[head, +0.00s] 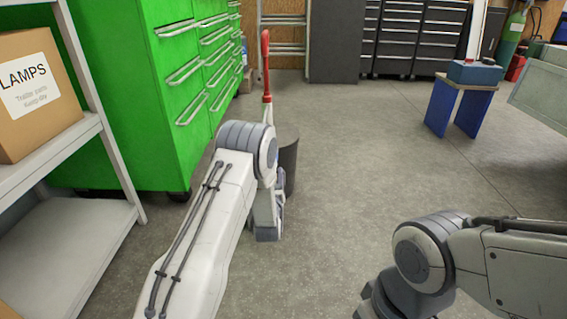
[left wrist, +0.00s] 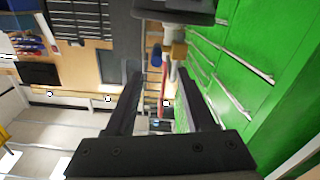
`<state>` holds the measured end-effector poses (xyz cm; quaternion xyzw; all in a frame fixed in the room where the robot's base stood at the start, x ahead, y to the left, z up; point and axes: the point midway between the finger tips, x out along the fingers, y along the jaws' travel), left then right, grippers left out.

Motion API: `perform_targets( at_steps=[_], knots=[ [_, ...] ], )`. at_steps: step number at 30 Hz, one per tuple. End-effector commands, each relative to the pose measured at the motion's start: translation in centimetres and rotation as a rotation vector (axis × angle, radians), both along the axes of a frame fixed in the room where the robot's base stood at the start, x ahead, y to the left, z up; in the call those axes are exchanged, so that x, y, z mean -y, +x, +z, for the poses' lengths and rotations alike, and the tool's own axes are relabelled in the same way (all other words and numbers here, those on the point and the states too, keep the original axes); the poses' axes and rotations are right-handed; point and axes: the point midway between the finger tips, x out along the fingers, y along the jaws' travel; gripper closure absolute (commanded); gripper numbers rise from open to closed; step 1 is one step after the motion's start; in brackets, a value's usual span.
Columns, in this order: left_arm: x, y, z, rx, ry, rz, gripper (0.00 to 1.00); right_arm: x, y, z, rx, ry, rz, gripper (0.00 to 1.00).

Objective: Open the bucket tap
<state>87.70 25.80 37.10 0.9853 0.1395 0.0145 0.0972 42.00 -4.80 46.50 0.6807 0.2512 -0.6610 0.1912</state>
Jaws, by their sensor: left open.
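A dark grey cylinder (head: 288,160), apparently the bucket, stands on the floor in the head view, largely hidden behind my left arm. No tap can be made out on it there. In the left wrist view a small brass-coloured piece (left wrist: 178,50) with a pale part beside it sits just beyond the fingertips. It may be the tap, but I cannot tell for sure. My left gripper (left wrist: 158,78) is open, with nothing held between its fingers. My right arm shows at the lower right of the head view, with its fingers out of sight.
A green drawer cabinet (head: 160,90) stands close on the left, beside a shelf with a cardboard box (head: 38,95). A red-handled tool (head: 266,55) stands upright beyond my left arm. A blue-legged stool (head: 442,106) is at the back right. The middle floor is clear.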

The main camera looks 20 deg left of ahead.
Motion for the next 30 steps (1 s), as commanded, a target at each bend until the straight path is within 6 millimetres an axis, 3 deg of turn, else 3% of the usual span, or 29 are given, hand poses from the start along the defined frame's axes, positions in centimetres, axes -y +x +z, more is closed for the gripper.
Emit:
perform_targets(
  at_steps=[15,21,29,30],
  knots=[
    [-2.3,8.2,-0.3,0.002,0.001,-0.002,0.46,0.0,0.0,-5.2,0.0,0.0,0.0,0.54],
    [-2.7,9.5,0.0,-0.001,0.0,-0.001,0.46,0.0,0.0,-5.7,0.0,0.0,0.0,0.54],
    [-2.8,9.6,0.1,-0.002,0.0,-0.001,0.46,0.0,0.0,-5.6,0.0,0.0,0.0,0.54],
    [-2.8,9.6,0.1,-0.002,0.0,-0.001,0.54,0.0,0.0,-5.6,0.0,0.0,0.0,0.54]
  ],
)
